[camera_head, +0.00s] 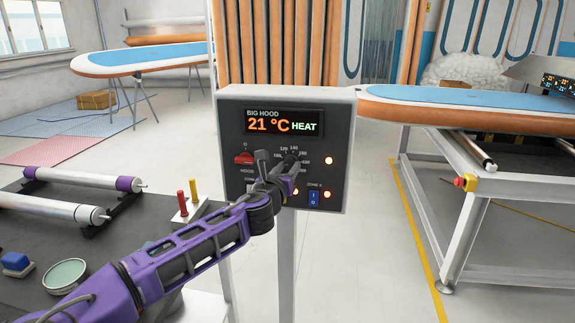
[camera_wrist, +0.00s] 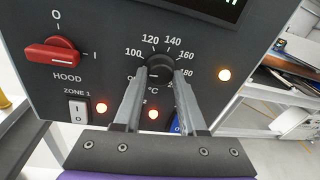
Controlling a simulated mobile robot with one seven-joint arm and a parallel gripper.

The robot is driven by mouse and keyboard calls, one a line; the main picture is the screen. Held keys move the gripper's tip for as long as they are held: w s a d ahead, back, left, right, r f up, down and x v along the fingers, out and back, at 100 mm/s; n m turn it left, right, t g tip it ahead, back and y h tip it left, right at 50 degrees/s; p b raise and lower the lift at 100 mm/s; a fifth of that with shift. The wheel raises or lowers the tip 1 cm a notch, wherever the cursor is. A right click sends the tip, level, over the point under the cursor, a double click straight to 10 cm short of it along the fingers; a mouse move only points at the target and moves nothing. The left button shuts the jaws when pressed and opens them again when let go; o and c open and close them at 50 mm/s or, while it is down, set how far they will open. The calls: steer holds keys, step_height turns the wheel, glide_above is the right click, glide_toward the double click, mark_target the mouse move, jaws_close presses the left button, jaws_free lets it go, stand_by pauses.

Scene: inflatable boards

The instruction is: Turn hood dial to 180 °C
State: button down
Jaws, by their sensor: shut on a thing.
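The black hood dial (camera_wrist: 159,65) sits on the dark control panel (camera_head: 232,120), ringed by numbers; 100, 120, 140, 160 and 180 are readable. My gripper (camera_wrist: 159,76) reaches up from below, its two grey fingers shut on the dial's sides. The fingers hide the lower scale, and I cannot tell where the dial's pointer is. In the head view my gripper (camera_head: 288,163) covers most of the dial. The display (camera_head: 283,122) reads BIG HOOD, 21 °C, HEAT.
The red HOOD switch (camera_wrist: 52,54) lies left of the dial, its narrow end towards I. The white ZONE 1 switch (camera_wrist: 78,111) and a blue switch (camera_head: 314,198) sit below. Several orange lamps glow. A bench with rollers (camera_head: 70,178) stands left; a board table (camera_head: 470,105) stands right.

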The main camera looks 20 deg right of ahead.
steer(key=m, duration=0.4)
steer(key=shift+r+y+p, duration=0.1)
steer(key=shift+y+p, duration=0.2)
steer(key=shift+p, duration=0.1)
steer(key=m, duration=0.4)
steer(key=shift+y, duration=0.4)
steer(key=m, duration=0.4)
steer(key=shift+d+m+t+y, duration=0.1)
steer(key=shift+m+t+y, duration=0.2)
steer(key=shift+t+y, duration=0.1)
steer(key=m, duration=0.4)
steer(key=shift+s+t, duration=0.1)
steer(key=shift+t, duration=0.3)
steer(key=m, duration=0.2)
steer(key=m+b, duration=0.1)
steer(key=m, duration=0.1)
steer(key=shift+d+t+y+b, duration=0.1)
steer(key=shift+t+y+b, duration=0.2)
steer(key=m+b, duration=0.2)
steer(key=m, duration=0.3)
steer(key=shift+t, duration=0.3)
steer(key=m+b, duration=0.2)
steer(key=m, duration=0.3)
steer(key=shift+d, duration=0.1)
steer(key=shift+m+h, duration=0.5)
steer(key=shift+m, duration=1.4)
steer(key=shift+t, duration=0.3)
